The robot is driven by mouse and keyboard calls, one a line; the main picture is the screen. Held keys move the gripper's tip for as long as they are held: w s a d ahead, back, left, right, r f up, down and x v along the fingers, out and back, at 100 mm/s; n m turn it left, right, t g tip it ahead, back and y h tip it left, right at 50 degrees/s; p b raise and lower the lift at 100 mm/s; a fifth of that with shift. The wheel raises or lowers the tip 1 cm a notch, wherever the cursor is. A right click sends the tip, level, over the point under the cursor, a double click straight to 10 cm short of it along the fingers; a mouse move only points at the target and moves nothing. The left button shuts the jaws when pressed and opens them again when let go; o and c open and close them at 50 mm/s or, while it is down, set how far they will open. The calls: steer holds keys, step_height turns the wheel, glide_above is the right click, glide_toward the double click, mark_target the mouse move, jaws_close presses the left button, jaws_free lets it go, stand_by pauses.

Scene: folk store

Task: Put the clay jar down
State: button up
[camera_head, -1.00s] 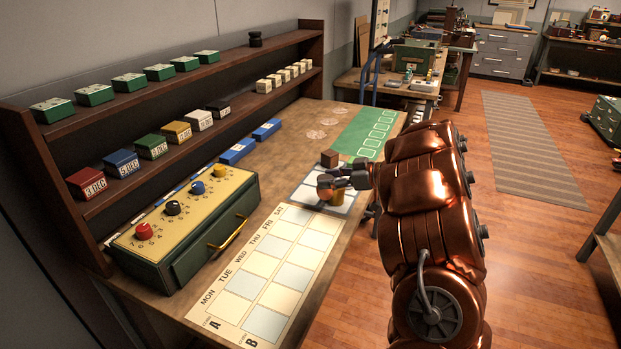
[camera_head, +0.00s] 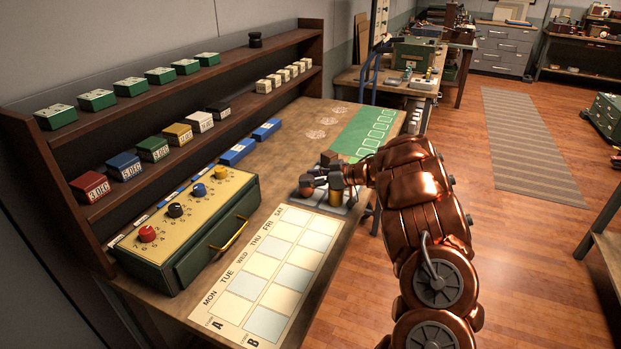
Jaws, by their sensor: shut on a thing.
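A small ochre jar (camera_head: 335,198) stands on the mat just to the right, under my wrist.
A brown block (camera_head: 328,158) stands behind my gripper. The calendar sheet (camera_head: 268,275) lies empty in front. A green box with knobs (camera_head: 187,225) stands at left, and a blue box (camera_head: 238,151) lies by the shelf. The green mat (camera_head: 368,130) behind looks clear.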

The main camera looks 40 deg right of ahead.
steer(key=shift+f, duration=0.15)
steer(key=o, duration=1.2)
steer(key=shift+s+d, duration=0.15)
steer(key=shift+s, duration=0.05)
steer(key=b+v, duration=0.1)
steer(key=v, duration=1)
steer(key=shift+s+r+b, duration=0.2)
steer(key=shift+r+b, duration=0.05)
steer(key=shift+b, duration=0.1)
steer(key=shift+d, duration=0.1)
